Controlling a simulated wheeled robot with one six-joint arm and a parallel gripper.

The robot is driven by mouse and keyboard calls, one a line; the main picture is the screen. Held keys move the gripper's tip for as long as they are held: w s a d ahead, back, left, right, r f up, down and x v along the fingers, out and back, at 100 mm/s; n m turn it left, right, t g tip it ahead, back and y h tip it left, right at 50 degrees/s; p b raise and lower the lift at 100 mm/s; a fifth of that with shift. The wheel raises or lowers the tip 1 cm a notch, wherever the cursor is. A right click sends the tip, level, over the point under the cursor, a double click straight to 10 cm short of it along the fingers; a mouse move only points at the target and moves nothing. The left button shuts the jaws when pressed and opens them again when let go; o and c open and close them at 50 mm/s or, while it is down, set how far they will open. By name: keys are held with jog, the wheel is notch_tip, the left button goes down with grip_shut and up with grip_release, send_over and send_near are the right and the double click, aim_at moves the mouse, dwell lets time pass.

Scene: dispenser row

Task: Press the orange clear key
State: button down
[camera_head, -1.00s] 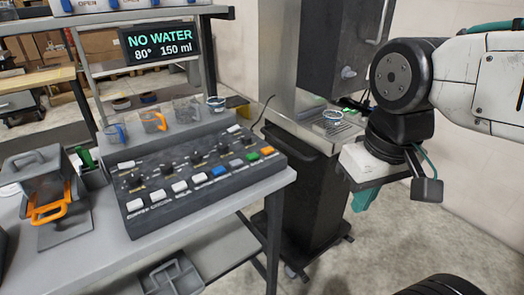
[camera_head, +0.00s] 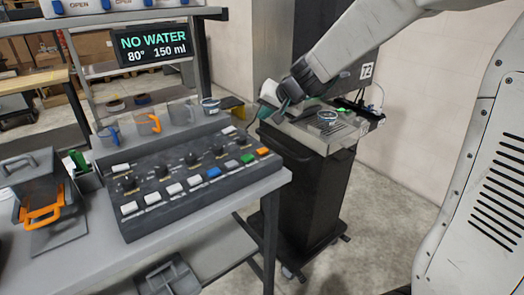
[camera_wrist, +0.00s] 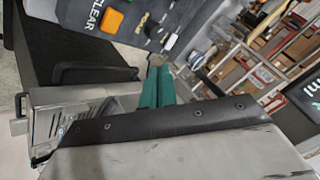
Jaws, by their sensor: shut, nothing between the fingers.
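The orange clear key (camera_head: 262,151) is at the right end of the key row on the dark control panel (camera_head: 170,212). In the wrist view the orange key (camera_wrist: 112,20) is near the top edge, beside the word CLEAR. My gripper (camera_wrist: 158,85) has teal fingers shut together with nothing between them. In the head view my gripper (camera_head: 256,115) is mostly hidden behind my wrist, above and beyond the panel's right end. In the wrist view the fingertips are apart from the orange key.
A display (camera_head: 154,43) reads NO WATER, 80°, 150 ml. Several cups, including an orange one (camera_head: 147,124), stand behind the panel. A green key (camera_head: 247,159) is beside the orange one.

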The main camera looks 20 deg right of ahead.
aim_at(265, 152)
dwell(0.3)
jog(key=shift+f, duration=4.4)
jog(key=shift+f, duration=0.4)
jog(key=shift+f, duration=0.5)
jog(key=shift+r, duration=0.9)
jog(key=shift+r, duration=0.1)
